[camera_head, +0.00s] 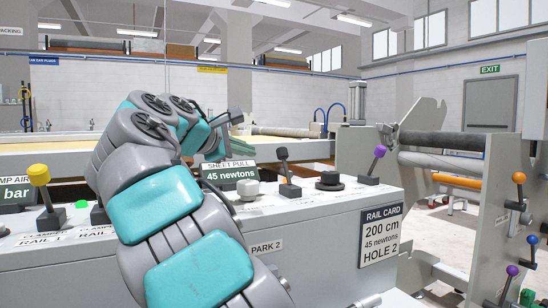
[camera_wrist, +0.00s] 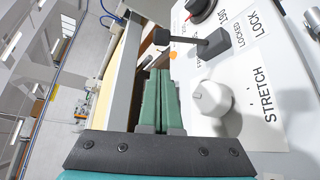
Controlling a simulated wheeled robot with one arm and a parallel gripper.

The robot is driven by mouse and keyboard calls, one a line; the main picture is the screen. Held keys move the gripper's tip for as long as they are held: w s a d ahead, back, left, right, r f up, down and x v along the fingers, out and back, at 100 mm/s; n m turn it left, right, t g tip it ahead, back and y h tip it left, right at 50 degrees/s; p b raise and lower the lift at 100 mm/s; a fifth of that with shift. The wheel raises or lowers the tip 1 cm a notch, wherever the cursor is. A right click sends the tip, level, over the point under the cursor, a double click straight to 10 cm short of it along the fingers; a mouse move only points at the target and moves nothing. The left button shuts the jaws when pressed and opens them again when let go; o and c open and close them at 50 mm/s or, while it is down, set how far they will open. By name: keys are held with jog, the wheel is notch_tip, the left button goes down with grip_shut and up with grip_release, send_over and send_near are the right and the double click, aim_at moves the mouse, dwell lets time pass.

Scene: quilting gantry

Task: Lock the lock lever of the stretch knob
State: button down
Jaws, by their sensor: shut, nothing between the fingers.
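The white stretch knob (camera_wrist: 212,98) sits on the pale console beside its STRETCH label in the wrist view. The lock lever (camera_wrist: 205,46), with a black base and dark ball end, stands beyond it, near a LOCKED label. In the head view the same lever (camera_head: 287,174) stands right of the white knob (camera_head: 247,189). My gripper (camera_wrist: 159,74) is shut and empty, its green fingers together. In the wrist view the fingertips lie left of the knob and below the lever's ball end, apart from both.
A black dial (camera_head: 330,181) and a purple-topped lever (camera_head: 376,164) stand farther right on the console. A yellow-topped lever (camera_head: 42,190) stands at the left. The sheet pull display (camera_head: 230,174) rises behind the white knob. The rail card (camera_head: 381,233) is on the front face.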

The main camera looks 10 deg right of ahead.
aim_at(285, 166)
jog(key=b+x, duration=0.1)
jog(key=x, duration=0.9)
